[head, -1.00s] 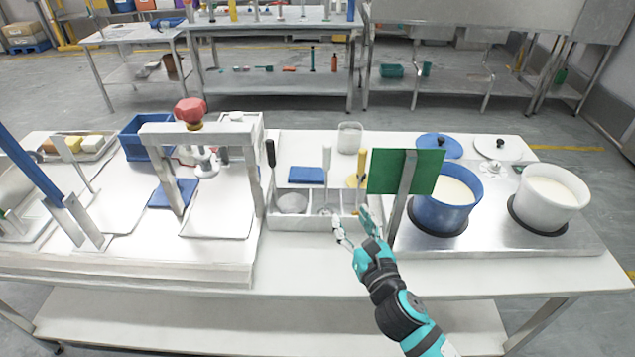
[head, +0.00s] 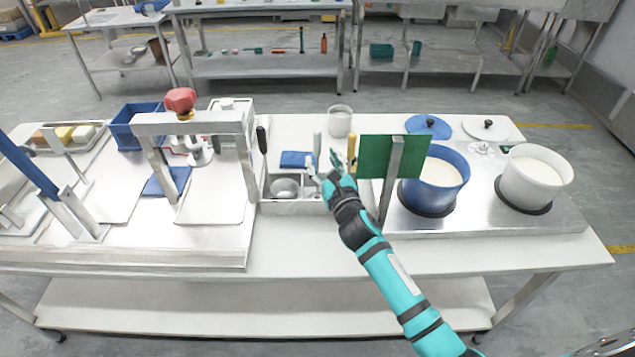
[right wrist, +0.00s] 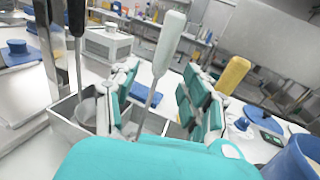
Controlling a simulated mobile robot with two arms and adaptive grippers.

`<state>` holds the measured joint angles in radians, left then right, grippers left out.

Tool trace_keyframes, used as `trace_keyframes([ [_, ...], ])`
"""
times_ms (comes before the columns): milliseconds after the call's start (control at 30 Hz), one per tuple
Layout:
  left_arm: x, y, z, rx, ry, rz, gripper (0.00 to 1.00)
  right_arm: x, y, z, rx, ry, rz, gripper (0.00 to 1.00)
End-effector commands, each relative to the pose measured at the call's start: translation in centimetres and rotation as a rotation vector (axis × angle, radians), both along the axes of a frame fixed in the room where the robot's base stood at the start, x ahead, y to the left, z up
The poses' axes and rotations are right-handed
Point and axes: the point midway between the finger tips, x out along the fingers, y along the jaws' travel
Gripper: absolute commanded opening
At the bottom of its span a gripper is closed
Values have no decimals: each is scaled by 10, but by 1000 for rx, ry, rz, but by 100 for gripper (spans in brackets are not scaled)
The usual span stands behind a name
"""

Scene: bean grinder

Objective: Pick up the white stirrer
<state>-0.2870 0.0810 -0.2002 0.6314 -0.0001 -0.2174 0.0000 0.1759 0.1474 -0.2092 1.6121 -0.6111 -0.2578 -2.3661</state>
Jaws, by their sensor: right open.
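The white stirrer (head: 317,143) stands upright in a metal divided holder (head: 287,209) on the table. In the right wrist view its pale handle (right wrist: 169,44) leans slightly right, with a thin metal shaft below. My right gripper (head: 323,167) is over the holder's right part, close to the stirrer. In the right wrist view the open fingers (right wrist: 160,92) are on both sides of the shaft, below the handle; contact is not visible. The stirrer's lower end is hidden by my gripper. My left gripper is not in view.
A black-handled tool (head: 262,140) stands left of the stirrer and a yellow-handled tool (head: 351,146) right of it. A green panel (head: 377,157) and a blue pot (head: 433,188) are close on the right. A metal press frame (head: 193,125) stands left.

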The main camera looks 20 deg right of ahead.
Motion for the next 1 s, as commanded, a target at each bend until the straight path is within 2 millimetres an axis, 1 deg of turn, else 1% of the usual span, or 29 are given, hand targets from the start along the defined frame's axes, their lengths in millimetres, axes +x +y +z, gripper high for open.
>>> trace_keyframes([
  [33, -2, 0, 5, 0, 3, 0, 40, 8, 1, 5, 4, -2, -1, 47],
  [133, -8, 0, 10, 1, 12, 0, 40, 24, 1, 8, 5, -2, -1, 47],
  [200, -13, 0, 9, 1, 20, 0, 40, 33, 0, 5, 3, -1, -2, 47],
  [300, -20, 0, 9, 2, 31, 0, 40, 41, 1, 5, 2, -1, 0, 47],
  [567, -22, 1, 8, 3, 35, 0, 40, 44, 1, 4, 1, 0, 0, 47],
  [667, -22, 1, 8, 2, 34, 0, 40, 44, 1, 4, 1, -1, 0, 35],
  [933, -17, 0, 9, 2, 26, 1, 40, 44, 1, 4, 1, -1, 0, 0],
  [1000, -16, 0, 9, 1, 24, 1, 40, 43, 1, 4, 1, -1, 0, 0],
])
